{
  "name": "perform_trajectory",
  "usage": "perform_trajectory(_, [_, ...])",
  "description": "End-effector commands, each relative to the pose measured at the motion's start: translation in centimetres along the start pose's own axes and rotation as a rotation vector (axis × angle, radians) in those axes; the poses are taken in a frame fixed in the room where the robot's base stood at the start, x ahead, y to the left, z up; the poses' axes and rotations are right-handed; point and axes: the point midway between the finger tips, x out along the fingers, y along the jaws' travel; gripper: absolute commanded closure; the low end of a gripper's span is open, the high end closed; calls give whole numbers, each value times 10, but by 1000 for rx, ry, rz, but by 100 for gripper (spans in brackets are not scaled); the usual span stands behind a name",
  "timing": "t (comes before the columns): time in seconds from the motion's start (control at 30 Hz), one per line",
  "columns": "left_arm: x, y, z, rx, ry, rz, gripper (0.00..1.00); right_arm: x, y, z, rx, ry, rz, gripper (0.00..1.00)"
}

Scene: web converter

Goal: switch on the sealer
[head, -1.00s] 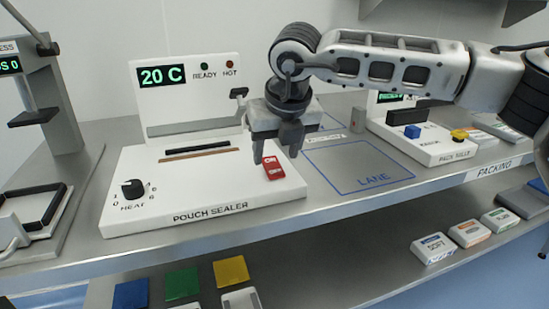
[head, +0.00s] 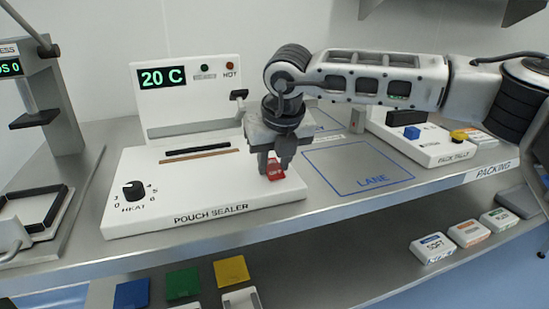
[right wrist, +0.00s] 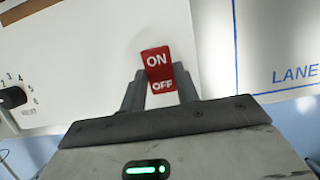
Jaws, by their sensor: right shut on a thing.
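The white pouch sealer (head: 185,195) stands on the counter with its display (head: 164,77) reading 20 C. Its READY and HOT lamps look dark. The red ON/OFF rocker switch (head: 276,173) is at the sealer's front right. My right gripper (head: 272,166) points down over the switch and partly hides it. In the right wrist view the switch (right wrist: 157,66) shows ON at the far end and OFF at the near end, between the two fingers of my right gripper (right wrist: 159,90), which is shut on it. My left gripper is not in view.
A black HEAT knob (head: 134,189) is at the sealer's left. A lever with a black grip (head: 239,95) stands just behind my gripper. A pack tally box (head: 430,140) is at the right. The blue-outlined LANE area (head: 350,165) is empty.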

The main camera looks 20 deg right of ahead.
Motion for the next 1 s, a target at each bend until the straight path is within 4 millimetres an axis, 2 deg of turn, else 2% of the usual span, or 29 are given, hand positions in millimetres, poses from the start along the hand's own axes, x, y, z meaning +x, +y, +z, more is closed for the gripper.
perform_trajectory(0.03, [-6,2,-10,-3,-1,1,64,-5,0,4,4,37,-2,92])
perform_trajectory(0.13, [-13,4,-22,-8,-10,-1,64,-7,0,8,6,133,-1,92])
perform_trajectory(0.4, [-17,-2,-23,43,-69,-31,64,-4,0,14,2,351,-2,92])
perform_trajectory(0.6, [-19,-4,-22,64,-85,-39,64,0,0,14,1,417,0,92])
perform_trajectory(0.93, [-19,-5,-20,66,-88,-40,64,2,0,14,1,423,2,92])
perform_trajectory(0.97, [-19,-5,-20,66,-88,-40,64,2,0,14,1,423,2,64])
perform_trajectory(1.0, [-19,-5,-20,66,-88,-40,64,2,0,14,1,423,2,52])
